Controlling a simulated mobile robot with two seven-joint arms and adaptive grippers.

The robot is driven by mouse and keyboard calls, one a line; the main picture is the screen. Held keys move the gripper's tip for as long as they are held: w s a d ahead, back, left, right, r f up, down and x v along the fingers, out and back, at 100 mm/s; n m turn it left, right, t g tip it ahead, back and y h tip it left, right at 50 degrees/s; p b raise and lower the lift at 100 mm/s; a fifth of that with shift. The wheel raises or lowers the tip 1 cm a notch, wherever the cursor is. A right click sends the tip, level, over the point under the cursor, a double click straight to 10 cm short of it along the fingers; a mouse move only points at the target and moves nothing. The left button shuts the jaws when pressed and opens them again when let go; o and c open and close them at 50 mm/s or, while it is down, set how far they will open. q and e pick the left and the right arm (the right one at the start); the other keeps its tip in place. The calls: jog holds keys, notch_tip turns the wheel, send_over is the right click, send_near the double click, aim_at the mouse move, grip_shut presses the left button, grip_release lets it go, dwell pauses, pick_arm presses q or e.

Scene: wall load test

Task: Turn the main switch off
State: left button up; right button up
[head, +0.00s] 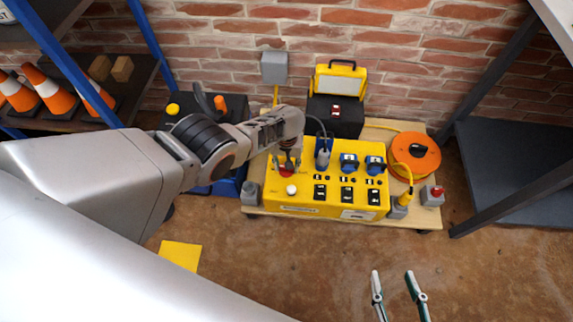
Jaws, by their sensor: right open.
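A yellow switch box (304,202) sits on a wooden board by the brick wall. A red part (286,172), which may be the main switch, shows at its upper left and is partly hidden by my left gripper. My left arm reaches in from the left, and its gripper (287,163) is at this red part, seen from above. I cannot tell whether it touches it or how wide its jaws are. A white round button (291,189) is just below. My right gripper (396,284) is open and empty at the lower right, over the floor, away from the box.
The box carries black switches (347,194) and blue sockets (375,164). A work lamp (340,82) stands behind, an orange cable reel (415,157) right. A red button on a grey box (432,195) sits at the board's right edge.

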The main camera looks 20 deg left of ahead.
pick_arm(q)
jog(key=shift+f, duration=0.1)
dwell(0.5)
jog(key=o, duration=1.1)
jog(key=shift+o, duration=0.2)
jog(key=shift+d+r, duration=0.15)
jog(key=shift+r, duration=0.05)
jog(key=shift+w+r, duration=0.1)
jog(key=shift+r, duration=3.5)
